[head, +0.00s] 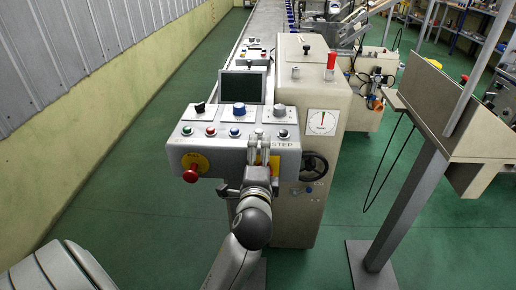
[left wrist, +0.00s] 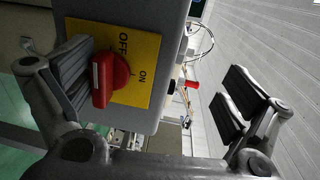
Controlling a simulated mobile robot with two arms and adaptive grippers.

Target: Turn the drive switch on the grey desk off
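The grey desk (head: 235,153) stands in the middle of the head view, with a sloped panel of buttons and knobs. On its front, a yellow plate (head: 275,163) is mostly hidden behind my left gripper (head: 263,146). In the left wrist view, the drive switch (left wrist: 115,78) is a red knob with a long grip on a yellow plate marked OFF and ON. I cannot tell surely which mark it points to. My left gripper is open, its fingers wide apart. One finger overlaps the plate's edge beside the knob; the other is far off to the right. My right gripper is not in view.
A red mushroom button (head: 190,175) on a yellow disc sticks out of the desk front, left of my gripper. A beige cabinet (head: 322,100) with a black handwheel (head: 313,167) stands right of it. A grey post (head: 410,205) stands farther right. Green floor is clear on the left.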

